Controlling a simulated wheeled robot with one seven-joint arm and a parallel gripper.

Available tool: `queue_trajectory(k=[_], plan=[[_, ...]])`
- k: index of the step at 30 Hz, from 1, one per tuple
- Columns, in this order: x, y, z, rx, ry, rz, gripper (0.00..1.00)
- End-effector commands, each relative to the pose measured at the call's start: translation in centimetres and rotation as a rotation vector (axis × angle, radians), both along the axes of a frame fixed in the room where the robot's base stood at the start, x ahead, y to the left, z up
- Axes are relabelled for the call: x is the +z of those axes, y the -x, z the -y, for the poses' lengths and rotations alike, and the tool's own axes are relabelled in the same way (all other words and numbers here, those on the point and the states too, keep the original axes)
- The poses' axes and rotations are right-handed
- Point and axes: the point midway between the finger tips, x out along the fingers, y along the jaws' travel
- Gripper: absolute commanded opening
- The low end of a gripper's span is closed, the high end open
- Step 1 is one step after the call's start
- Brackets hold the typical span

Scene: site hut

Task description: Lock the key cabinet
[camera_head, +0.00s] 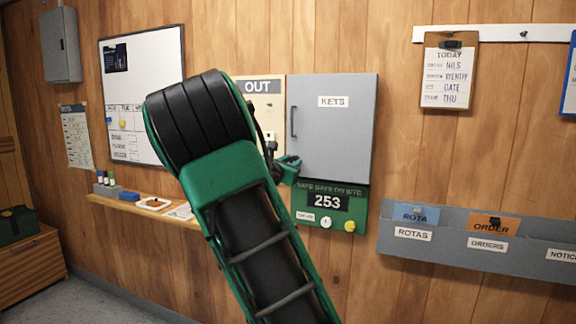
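The key cabinet (335,135) is a grey box on the wood wall with a "KEYS" label. Its door looks closed, and a dark upright handle (293,121) is on its left side. My gripper (293,162) is at the cabinet's lower left, below the handle, close to the door or touching it; I cannot tell which. My green and black arm hides part of the gripper, so its opening and anything between its fingers are unclear. No lock or key can be made out; that corner of the door is partly covered.
A green "253" safety-days sign (328,203) with round knobs sits just under the cabinet. An "OUT" board (260,100) is at its left, partly behind my arm. A shelf (150,210), a whiteboard (155,50) and a grey file rack (450,255) are also on the wall.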

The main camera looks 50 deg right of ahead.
Motion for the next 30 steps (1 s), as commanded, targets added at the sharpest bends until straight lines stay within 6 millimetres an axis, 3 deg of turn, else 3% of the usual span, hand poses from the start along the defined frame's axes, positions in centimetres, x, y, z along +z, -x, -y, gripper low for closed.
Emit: queue_trajectory(k=[14,30], plan=[[0.05,-0.18,-0.15,0.005,-0.047,0.117,0.03],[0.00,-0.04,-0.07,0.005,-0.234,0.569,0.03]])
